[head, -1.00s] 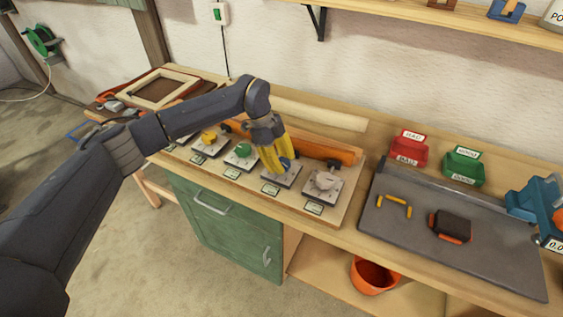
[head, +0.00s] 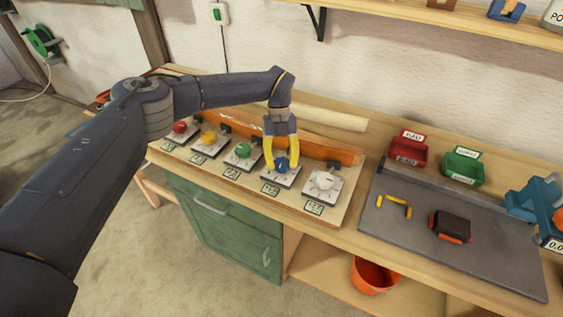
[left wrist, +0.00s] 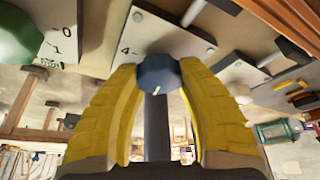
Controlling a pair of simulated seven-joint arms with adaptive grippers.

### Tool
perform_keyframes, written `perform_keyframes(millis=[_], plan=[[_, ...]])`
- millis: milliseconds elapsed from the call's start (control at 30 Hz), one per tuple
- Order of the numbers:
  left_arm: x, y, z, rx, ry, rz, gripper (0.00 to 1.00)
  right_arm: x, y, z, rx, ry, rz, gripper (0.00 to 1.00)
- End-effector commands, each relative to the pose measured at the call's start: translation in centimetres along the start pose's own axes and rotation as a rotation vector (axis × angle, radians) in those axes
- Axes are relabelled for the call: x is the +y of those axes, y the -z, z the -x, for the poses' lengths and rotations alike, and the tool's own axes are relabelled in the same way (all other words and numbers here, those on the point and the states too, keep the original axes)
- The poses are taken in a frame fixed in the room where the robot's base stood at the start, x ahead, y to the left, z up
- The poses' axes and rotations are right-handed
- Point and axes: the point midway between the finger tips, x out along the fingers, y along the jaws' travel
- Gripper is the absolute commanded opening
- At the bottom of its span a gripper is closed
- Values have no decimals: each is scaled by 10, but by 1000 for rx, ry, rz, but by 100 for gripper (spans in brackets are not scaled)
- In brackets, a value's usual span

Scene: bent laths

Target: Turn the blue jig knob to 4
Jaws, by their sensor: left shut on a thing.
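The blue jig knob (head: 281,165) sits on its pale square plate, between the green knob (head: 242,151) and the white knob (head: 323,181). My left gripper (head: 282,164) comes down from above with its yellow fingers shut on the blue knob. In the left wrist view the blue knob (left wrist: 158,74) is between the two yellow fingertips, with a light pointer mark on its face. A "4" on the plate (left wrist: 133,50) shows just left of the knob there. The knob's exact setting is hard to read. My right gripper is not in view.
Red (head: 180,128) and yellow (head: 208,137) knobs stand further left on the same board. An orange lath (head: 320,147) lies behind the knobs. A grey tray (head: 455,250) and red and green bins (head: 463,166) are to the right.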

Motion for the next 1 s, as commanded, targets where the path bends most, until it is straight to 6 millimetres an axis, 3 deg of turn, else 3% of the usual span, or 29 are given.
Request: perform_keyframes(millis=[1000], plan=[[0, 2, -5, 10, -372, -895, 10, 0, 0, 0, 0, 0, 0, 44]])
